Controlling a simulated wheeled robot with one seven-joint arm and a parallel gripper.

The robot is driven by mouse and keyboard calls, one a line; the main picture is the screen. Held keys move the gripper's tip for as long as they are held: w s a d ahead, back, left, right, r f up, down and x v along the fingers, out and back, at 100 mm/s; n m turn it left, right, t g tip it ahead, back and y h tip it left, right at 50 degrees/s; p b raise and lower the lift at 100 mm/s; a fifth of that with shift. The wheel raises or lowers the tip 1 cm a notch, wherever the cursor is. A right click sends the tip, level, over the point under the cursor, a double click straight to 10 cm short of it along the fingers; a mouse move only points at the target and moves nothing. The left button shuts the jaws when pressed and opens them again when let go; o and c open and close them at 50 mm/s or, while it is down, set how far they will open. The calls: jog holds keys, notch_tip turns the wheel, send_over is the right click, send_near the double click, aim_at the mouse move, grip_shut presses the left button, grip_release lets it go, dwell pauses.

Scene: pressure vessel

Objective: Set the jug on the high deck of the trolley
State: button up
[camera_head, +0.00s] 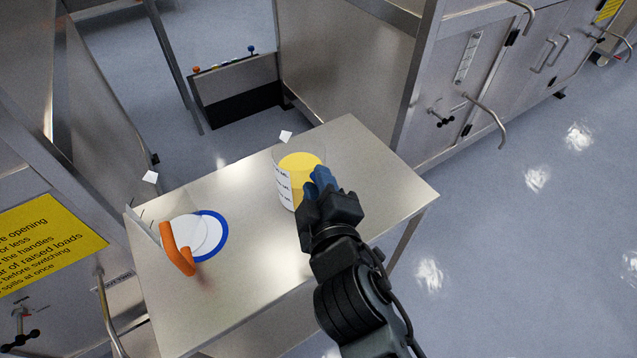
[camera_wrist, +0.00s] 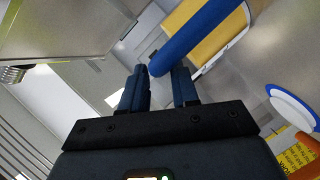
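A clear jug (camera_head: 284,186) with yellow contents and a printed scale stands at the far edge of a steel top (camera_head: 240,285). In the wrist view, its blue handle (camera_wrist: 198,36) runs from the yellow body (camera_wrist: 222,42) to my fingertips. My gripper (camera_head: 321,183) is at the jug's right side. The contact itself is partly hidden. Whether the jug's base touches the top is unclear. I cannot tell which surface is the trolley's high deck.
Steel cabinets (camera_head: 455,75) with protruding handles stand at right. A yellow sign (camera_head: 45,240) is at left. Open floor (camera_head: 500,240) lies right.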

jog(key=shift+o, duration=1.3)
jog(key=b+v, duration=0.2)
jog(key=v, duration=1)
jog(key=s+d+f+m, duration=0.2)
jog(key=s+d+f, duration=0.2)
jog(key=s+d, duration=0.15)
jog(key=s+d+r+m+h, duration=0.3)
jog(key=s+d+m, duration=0.9)
jog(key=s, duration=0.7)
jog(key=shift+d+r, duration=0.35)
jog(key=shift+d, duration=0.85)
